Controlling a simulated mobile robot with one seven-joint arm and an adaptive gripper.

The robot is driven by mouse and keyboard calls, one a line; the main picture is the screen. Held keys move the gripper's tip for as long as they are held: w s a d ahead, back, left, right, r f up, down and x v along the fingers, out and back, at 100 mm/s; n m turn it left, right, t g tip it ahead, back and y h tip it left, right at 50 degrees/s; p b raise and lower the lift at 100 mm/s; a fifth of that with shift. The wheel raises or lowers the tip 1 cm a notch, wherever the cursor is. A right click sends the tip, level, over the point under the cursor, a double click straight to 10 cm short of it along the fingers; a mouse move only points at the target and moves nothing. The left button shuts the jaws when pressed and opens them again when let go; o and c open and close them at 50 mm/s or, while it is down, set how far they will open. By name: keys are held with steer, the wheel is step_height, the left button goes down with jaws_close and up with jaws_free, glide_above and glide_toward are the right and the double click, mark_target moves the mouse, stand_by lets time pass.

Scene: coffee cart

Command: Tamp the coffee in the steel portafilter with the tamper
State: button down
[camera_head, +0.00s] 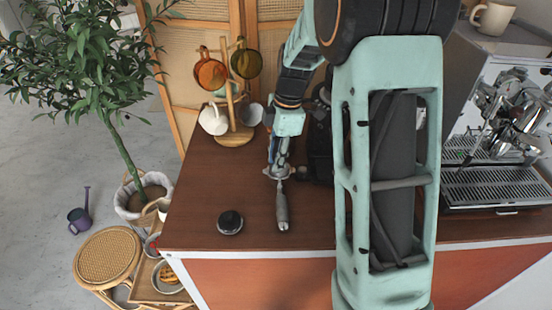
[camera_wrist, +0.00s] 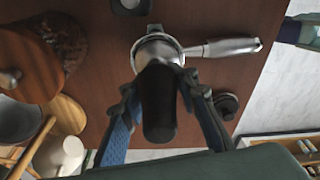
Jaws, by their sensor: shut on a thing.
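My gripper (camera_head: 279,150) is over the far end of the portafilter on the brown counter, and it also shows in the wrist view (camera_wrist: 160,100). Its blue-and-black fingers are shut on the tamper (camera_wrist: 158,105) by its black handle, which points up toward the wrist camera. The steel portafilter (camera_wrist: 222,47) lies flat, and its grey handle (camera_head: 282,208) points toward the counter's front edge. The tamper's lower end is over or in the round basket. The tamper hides most of the basket, so I cannot tell whether it touches the coffee.
A black round piece (camera_head: 230,222) stands left of the portafilter handle. A wooden mug tree (camera_head: 235,135) with cups stands at the back left. The espresso machine (camera_head: 495,185) is at the right. The counter's front left is mostly clear.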

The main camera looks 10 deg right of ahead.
mark_target(276, 139)
steer(key=shift+s+f+b, duration=0.15)
steer(key=shift+f+b, duration=0.55)
steer(key=shift+b, duration=0.05)
stand_by(2.4)
steer(key=shift+r, duration=0.15)
steer(key=shift+r+p, duration=0.7)
steer(key=shift+r, duration=0.35)
steer(key=shift+r+p, duration=1.95)
steer(key=shift+r, duration=1.05)
